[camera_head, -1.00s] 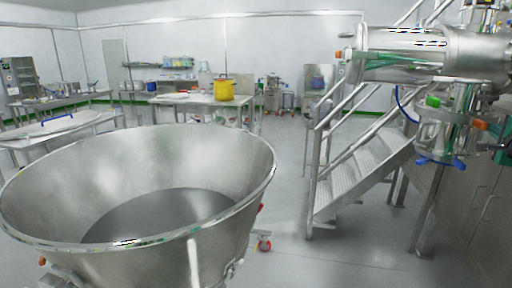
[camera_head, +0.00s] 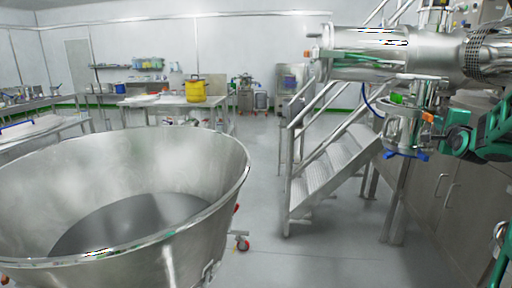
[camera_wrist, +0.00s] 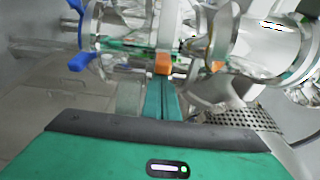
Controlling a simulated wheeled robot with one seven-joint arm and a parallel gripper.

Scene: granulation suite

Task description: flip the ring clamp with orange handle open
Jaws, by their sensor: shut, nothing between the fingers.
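The orange handle (camera_head: 428,117) of the ring clamp sticks out on the right of the steel pipe fitting, under the big horizontal steel cylinder. In the wrist view the orange handle (camera_wrist: 163,63) appears just beyond the fingertips; whether they touch it I cannot tell. A second orange piece (camera_wrist: 217,66) shows to its right. My green gripper (camera_head: 450,138) comes in from the right, close to the fitting and a little below the handle. In the wrist view my gripper (camera_wrist: 162,86) is shut and empty, pointing at the handle. The clamp band is largely hidden among steel parts.
A blue handle (camera_head: 406,154) is at the fitting's bottom and a green handle (camera_head: 397,99) above. Steel stairs (camera_head: 330,165) stand to the left, a large steel bowl (camera_head: 215,160) at front left. Steel cabinets (camera_head: 455,190) are behind my arm. Open floor lies between bowl and stairs.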

